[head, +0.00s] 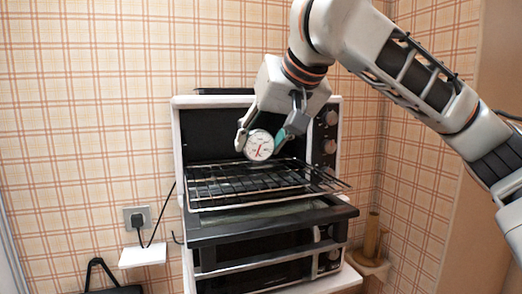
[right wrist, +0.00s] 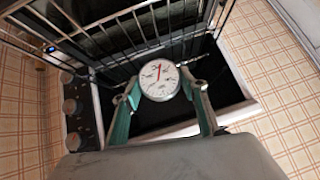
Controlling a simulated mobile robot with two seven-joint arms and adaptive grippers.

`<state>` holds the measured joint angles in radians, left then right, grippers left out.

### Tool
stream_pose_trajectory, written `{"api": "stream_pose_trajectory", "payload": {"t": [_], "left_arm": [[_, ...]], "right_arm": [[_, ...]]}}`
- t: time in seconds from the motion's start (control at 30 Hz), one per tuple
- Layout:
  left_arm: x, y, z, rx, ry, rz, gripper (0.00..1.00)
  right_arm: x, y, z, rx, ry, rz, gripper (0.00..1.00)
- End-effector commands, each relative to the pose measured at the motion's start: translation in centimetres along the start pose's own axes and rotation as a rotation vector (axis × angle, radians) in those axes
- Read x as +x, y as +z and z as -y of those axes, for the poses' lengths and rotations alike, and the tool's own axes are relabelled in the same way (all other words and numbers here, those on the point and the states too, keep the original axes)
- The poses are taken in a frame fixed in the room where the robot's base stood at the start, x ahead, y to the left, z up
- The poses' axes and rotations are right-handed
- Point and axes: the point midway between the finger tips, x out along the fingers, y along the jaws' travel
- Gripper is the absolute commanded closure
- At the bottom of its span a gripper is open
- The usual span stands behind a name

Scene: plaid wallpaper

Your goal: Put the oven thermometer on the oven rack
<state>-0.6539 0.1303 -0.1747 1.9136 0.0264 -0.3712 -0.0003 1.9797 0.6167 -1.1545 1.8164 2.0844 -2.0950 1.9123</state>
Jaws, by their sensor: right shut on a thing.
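The oven thermometer (head: 259,145) is a round white dial with red and dark markings. My right gripper (head: 263,140) is shut on it and holds it in front of the oven opening, above the oven rack (head: 250,184). In the right wrist view the thermometer (right wrist: 159,80) sits between the two fingertips, its dial facing the camera. The rack is dark wire, pulled partly out over the lowered oven door (head: 270,217); its bars (right wrist: 130,22) cross the top of the wrist view. I see no contact between thermometer and rack. My left gripper is not in view.
The white toaster oven (head: 176,150) has knobs (head: 331,118) at its right. A second dark appliance (head: 258,270) stands below it. A wooden holder (head: 371,238) is at the right, and a wall socket (head: 137,217) with a plug is at the left. The rack's bars are bare.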

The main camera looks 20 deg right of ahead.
Motion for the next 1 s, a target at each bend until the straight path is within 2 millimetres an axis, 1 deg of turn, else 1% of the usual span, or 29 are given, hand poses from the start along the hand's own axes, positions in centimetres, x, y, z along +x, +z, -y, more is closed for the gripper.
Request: {"api": "stream_pose_trajectory", "payload": {"t": [0.03, 0.13, 0.5, 0.53, 0.57, 0.6, 0.9, 1.0], "left_arm": [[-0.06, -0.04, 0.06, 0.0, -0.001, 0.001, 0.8], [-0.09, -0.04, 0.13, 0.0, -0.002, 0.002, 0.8], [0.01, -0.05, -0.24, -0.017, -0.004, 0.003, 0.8], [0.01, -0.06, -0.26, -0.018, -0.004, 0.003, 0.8], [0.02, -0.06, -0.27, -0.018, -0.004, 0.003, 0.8], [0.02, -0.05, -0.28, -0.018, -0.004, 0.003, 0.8], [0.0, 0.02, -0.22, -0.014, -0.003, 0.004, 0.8], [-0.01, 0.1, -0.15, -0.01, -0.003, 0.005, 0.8]], "right_arm": [[0.63, 0.56, -0.2, 0.001, 0.001, 0.003, 0.79], [1.24, 1.22, -0.35, 0.001, 0.0, 0.001, 0.79], [1.49, 1.48, -0.39, 0.001, 0.0, -0.001, 0.79], [1.5, 1.49, -0.39, 0.001, 0.0, -0.001, 0.52], [1.49, 1.48, -0.38, 0.001, 0.0, -0.001, 0.44], [1.5, 1.48, -0.38, 0.001, 0.0, -0.001, 0.41], [1.47, 1.46, -0.36, 0.001, 0.0, 0.0, 0.41], [1.15, 1.34, -0.35, 0.001, 0.0, -0.001, 0.41]]}}
